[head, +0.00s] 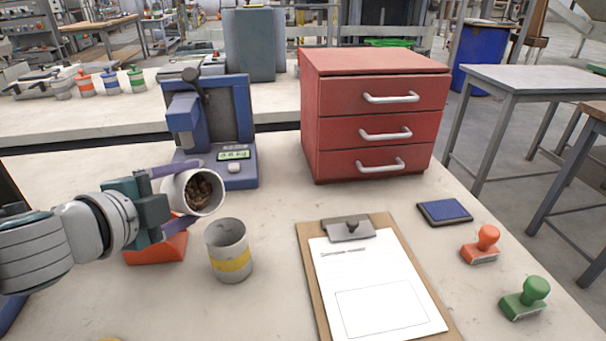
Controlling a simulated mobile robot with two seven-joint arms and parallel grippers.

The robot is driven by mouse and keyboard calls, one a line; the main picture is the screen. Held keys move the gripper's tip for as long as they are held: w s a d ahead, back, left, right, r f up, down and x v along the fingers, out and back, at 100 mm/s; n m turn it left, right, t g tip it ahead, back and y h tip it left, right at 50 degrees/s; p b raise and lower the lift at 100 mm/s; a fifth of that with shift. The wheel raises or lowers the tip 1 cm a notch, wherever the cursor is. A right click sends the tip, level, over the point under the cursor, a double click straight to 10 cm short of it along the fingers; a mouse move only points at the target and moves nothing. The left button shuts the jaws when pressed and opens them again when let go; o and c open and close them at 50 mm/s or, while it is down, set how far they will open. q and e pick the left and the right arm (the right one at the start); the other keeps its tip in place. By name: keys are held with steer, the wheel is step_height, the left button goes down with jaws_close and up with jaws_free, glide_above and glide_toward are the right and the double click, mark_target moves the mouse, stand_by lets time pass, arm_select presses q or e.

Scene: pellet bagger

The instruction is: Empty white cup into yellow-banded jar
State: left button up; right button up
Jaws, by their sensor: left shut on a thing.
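The white cup (181,190) is held by my left gripper (178,194), whose fingers are around its sides. The cup is tilted, with its mouth toward the right and the viewer, and brown pellets (200,191) show inside. The yellow-banded jar (228,240) stands upright on the table, just right of and below the cup's mouth. It is grey with a yellow band (232,262) low on its side. Its open top shows, but I cannot tell its contents. My right gripper is not in view.
An orange-red object (157,249) lies under my left gripper. A blue press with a display (235,162) stands behind the cup. A clipboard (310,262) lies right of the jar, with a red drawer unit (375,115) behind. Two stamps (481,246) and an ink pad (444,212) are at right.

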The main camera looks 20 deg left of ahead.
mark_target(207, 173)
arm_select(q)
steer(key=shift+f+m+b, duration=0.2)
steer(key=shift+m+b, duration=0.1)
steer(key=shift+b, duration=0.3)
steer(key=shift+s+d+r+m+t+y+b, duration=0.1)
steer(key=shift+d+r+m+t+y+b, duration=0.2)
steer(key=shift+d+r+m+y+b, duration=0.2)
stand_by(0.6)
steer(key=shift+s+d+r+m+t+y+b, duration=0.1)
steer(key=shift+d+r+m+t+y+b, duration=0.2)
steer(key=shift+m+b, duration=0.25)
steer(key=shift+d+r+m+t+y+b, duration=0.2)
steer(key=shift+r+m+t+y+b, duration=0.1)
steer(key=shift+m+t+b, duration=0.25)
stand_by(1.0)
steer(key=shift+s+d+r+m+t+y+b, duration=0.1)
steer(key=shift+d+r+m+t+y+b, duration=0.15)
steer(key=shift+m+b, duration=0.4)
steer(key=shift+s+d+r+m+t+y+b, duration=0.15)
steer(key=shift+d+r+m+b, duration=0.1)
steer(key=shift+m+b, duration=0.35)
stand_by(1.2)
steer(key=shift+d+r+m+t+y+b, duration=0.3)
steer(key=shift+d+m+t+b, duration=0.1)
steer(key=shift+m+b, duration=0.5)
stand_by(0.8)
